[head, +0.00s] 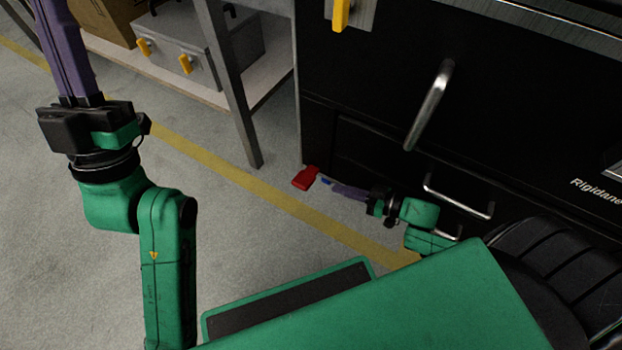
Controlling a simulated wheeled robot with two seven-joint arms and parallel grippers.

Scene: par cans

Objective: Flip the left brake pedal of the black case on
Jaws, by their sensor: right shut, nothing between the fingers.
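The black case (370,80) is a tall dark cabinet with metal handles, filling the upper right. A red brake pedal (305,178) sticks out near the floor at the case's lower left corner. My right gripper (326,181) is shut and empty, low beside the case. Its blue tip is just right of the pedal, and I cannot tell whether they touch. My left gripper (66,50) points up at the top left, far from the pedal; its fingertips are outside the picture. The caster under the pedal is hidden.
A shelf (170,72) with a grey toolbox (205,45) and a cardboard box (105,18) stands left of the case. Its metal leg (230,90) reaches the floor near the pedal. A yellow floor line (200,155) crosses the open concrete.

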